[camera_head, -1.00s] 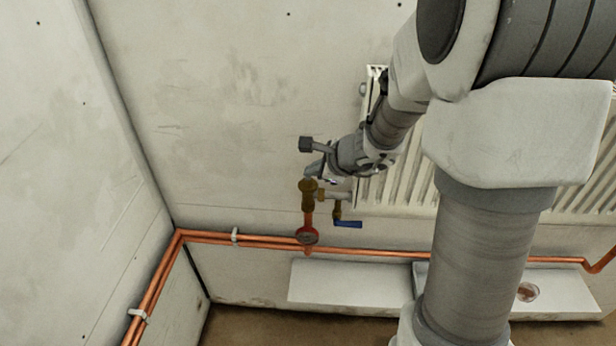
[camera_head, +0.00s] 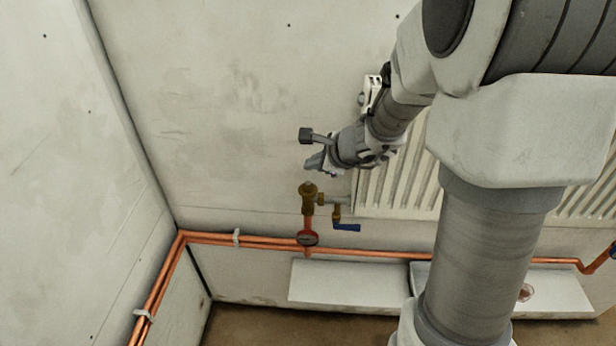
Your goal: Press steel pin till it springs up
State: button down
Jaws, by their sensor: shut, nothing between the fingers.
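The brass valve body (camera_head: 309,198) stands upright on a copper riser at the radiator's left end. The steel pin at its top is too small to make out. My gripper (camera_head: 313,162) is shut and empty, a little above the valve top, with a visible gap between them. A grey block on a short arm (camera_head: 306,136) shows beside the gripper; it looks like part of my wrist.
The ribbed white radiator (camera_head: 390,180) is right of the valve, partly behind my arm. Copper pipes (camera_head: 270,244) run along the wall. A white ledge (camera_head: 345,283) lies lower. Wall space left of the valve is clear.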

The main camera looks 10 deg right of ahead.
notch_tip(320, 180, up, 3)
jog(key=shift+f+p, duration=0.2)
jog(key=shift+p, duration=0.6)
